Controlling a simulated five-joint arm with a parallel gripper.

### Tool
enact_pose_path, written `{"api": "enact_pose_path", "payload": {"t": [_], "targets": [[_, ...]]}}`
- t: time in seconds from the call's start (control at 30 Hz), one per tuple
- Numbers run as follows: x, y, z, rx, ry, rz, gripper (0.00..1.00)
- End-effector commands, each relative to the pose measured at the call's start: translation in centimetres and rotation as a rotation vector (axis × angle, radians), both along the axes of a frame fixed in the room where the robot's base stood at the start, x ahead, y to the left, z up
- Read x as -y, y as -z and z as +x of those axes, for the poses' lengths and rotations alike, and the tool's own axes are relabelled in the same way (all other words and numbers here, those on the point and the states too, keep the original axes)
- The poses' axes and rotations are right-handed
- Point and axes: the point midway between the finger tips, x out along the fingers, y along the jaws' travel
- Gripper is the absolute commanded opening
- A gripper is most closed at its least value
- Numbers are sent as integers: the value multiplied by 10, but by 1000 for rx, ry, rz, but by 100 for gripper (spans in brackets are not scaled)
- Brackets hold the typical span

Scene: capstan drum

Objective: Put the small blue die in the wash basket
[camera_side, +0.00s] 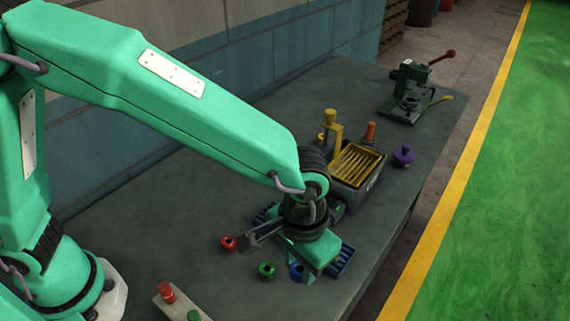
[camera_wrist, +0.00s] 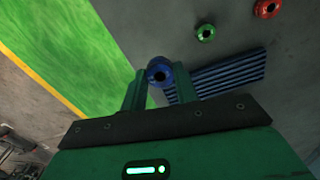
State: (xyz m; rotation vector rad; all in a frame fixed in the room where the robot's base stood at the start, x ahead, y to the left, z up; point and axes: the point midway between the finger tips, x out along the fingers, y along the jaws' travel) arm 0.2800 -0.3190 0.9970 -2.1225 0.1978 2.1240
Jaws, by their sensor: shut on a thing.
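The small blue die (camera_wrist: 159,73), round with a dark hole, sits between the two green fingers of my gripper (camera_wrist: 159,84) in the wrist view. In the side view the blue die (camera_side: 296,270) shows low at the tip of my gripper (camera_side: 300,274), near the bench's front part. My gripper is shut on it. The wash basket (camera_side: 356,166) is yellow and slatted, set in a grey box behind and to the right of my gripper. The basket is out of the wrist view.
A blue ribbed rack (camera_side: 344,261) lies beneath my gripper. A red die (camera_side: 228,243) and a green die (camera_side: 266,271) stand to its left. A purple die (camera_side: 403,155) is right of the basket. A yellow post (camera_side: 333,132) rises behind the box. A press (camera_side: 408,88) stands at the far end.

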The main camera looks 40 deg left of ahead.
Motion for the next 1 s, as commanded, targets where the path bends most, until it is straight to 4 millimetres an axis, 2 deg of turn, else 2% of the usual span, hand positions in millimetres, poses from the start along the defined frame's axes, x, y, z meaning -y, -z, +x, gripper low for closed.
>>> {"api": "enact_pose_path", "payload": {"t": [0.27, 0.6, 1.0], "targets": [[9, -12, 34, 3, -112, -2, 4], [17, -37, 102, 3, -347, -3, 4], [6, -67, 177, 2, -629, -2, 4]]}}
